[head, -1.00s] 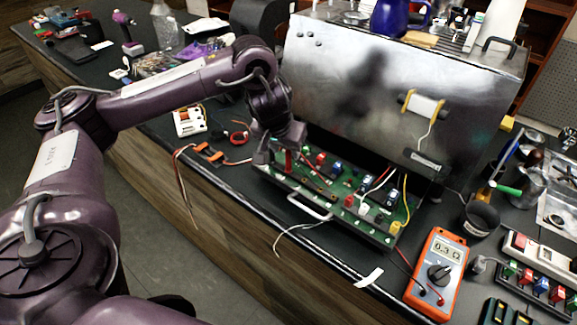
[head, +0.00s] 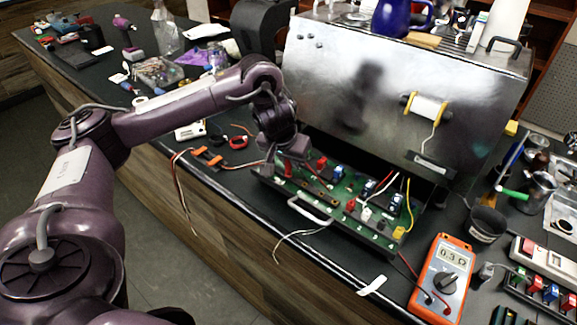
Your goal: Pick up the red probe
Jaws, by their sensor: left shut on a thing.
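My left gripper (head: 284,160) is at the left end of the green circuit board in the pulled-out tray (head: 350,200). It is shut on a thin red piece, seemingly the red probe (head: 288,170), which shows just below the fingers. The fingers and wrist hide most of it, and I cannot tell whether its tip touches the board. The orange multimeter (head: 443,280) lies at the right front with a lit display, and a red lead runs from its left side. My right gripper is not in view.
The metal brewer housing (head: 390,90) stands right behind the tray. A wire with orange connectors (head: 209,157) lies left of the tray, its ends hanging over the bench edge. A dark cup (head: 485,224) and a row of coloured blocks (head: 535,283) are at the right.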

